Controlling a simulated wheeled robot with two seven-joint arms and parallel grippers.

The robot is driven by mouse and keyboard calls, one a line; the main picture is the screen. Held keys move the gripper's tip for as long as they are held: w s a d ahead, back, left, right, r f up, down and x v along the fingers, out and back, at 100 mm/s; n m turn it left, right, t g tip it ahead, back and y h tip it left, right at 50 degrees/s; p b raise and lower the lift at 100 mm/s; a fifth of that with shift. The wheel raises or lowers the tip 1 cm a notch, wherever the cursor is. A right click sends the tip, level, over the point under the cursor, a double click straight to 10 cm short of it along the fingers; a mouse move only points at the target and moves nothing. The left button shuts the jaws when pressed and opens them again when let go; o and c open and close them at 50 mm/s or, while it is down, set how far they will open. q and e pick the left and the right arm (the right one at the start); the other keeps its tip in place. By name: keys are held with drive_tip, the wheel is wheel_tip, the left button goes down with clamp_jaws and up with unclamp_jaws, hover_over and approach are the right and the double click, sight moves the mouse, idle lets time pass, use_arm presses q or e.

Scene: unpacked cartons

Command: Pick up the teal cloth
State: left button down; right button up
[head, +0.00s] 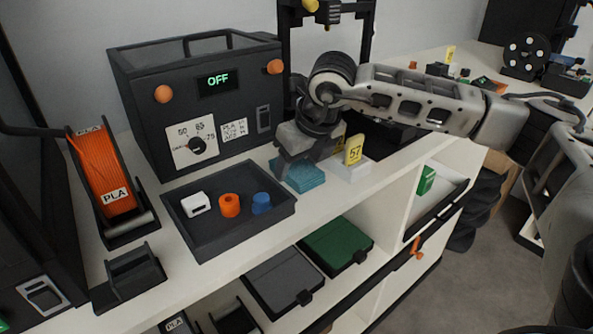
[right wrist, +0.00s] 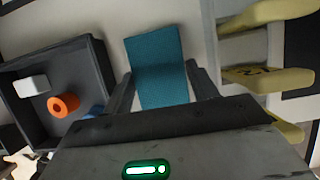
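The teal cloth (head: 304,178) is a flat folded rectangle on the white worktop, to the right of the dark tray. My right gripper (head: 292,167) is low over it and hides part of it in the head view. In the right wrist view the cloth (right wrist: 158,60) lies between the two spread fingers of the gripper (right wrist: 160,72), with little room on either side. I cannot tell whether the fingers touch its edges. My left gripper is not in view.
A dark tray (head: 196,238) holds a white block, an orange ring and a blue piece. A black heater box (head: 140,100) stands behind the tray.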

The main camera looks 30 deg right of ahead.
sight(298, 167)
drive_tip(key=shift+r, duration=0.4)
wheel_tip(298, 167, up, 3)
drive_tip(key=shift+r, duration=0.1)
drive_tip(key=s+a+r, duration=0.7)
drive_tip(key=s+r, duration=0.2)
drive_tip(key=s, duration=0.2)
drive_tip(key=shift+s+a+r, duration=0.15)
drive_tip(key=shift+s+a, duration=0.15)
drive_tip(key=shift+s, duration=0.05)
drive_tip(key=shift+o, duration=0.4)
